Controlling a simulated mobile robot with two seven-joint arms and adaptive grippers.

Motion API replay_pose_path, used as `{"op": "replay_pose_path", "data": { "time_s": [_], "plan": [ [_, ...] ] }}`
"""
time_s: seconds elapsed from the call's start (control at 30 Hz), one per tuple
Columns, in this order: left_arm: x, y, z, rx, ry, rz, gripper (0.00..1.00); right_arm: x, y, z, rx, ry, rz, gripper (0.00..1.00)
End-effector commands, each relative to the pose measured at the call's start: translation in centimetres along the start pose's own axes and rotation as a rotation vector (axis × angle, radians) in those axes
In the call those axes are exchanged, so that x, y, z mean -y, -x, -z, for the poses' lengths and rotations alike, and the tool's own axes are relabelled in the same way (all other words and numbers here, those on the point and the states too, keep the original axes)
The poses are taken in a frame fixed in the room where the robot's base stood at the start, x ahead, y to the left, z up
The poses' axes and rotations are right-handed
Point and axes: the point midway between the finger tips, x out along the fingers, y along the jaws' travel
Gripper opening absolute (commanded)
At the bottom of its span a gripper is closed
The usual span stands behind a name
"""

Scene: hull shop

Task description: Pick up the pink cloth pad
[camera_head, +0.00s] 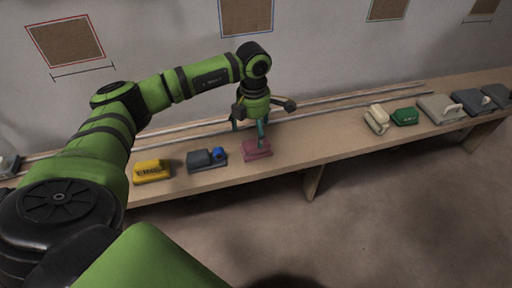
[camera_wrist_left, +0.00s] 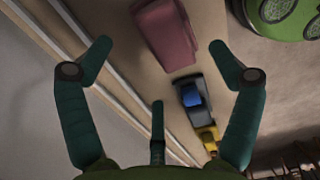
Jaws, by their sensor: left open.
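The pink cloth pad (camera_head: 257,150) lies flat on the long wooden bench, right of the grey and blue thing. My left gripper (camera_head: 250,135) is just above and behind the pad, pointing down, with a finger overlapping the pad's far edge in the head view. In the left wrist view the pad (camera_wrist_left: 166,34) shows at the top, ahead of the open fingers of my left gripper (camera_wrist_left: 155,60). Nothing is between the fingers. My right gripper is not in view.
On the bench (camera_head: 330,148), a grey thing with a blue part (camera_head: 206,158) and a yellow block (camera_head: 152,171) stand left of the pad. Green (camera_head: 405,116), cream (camera_head: 377,119) and grey (camera_head: 440,108) things stand further right. Metal rails (camera_head: 330,108) run along the back, near the wall.

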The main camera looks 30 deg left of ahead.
Motion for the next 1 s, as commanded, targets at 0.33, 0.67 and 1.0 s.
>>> {"op": "replay_pose_path", "data": {
  "time_s": [0.33,0.67,1.0],
  "plan": [
    [0.2,-4.6,-0.3,0.003,-0.001,0.003,0.91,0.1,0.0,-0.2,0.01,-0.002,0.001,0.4],
    [0.2,-4.8,-0.4,0.004,-0.001,0.003,0.63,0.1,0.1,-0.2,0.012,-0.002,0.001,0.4],
    [0.3,-4.8,-0.3,0.003,-0.001,0.004,0.29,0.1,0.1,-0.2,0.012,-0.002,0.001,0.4]
  ]
}}
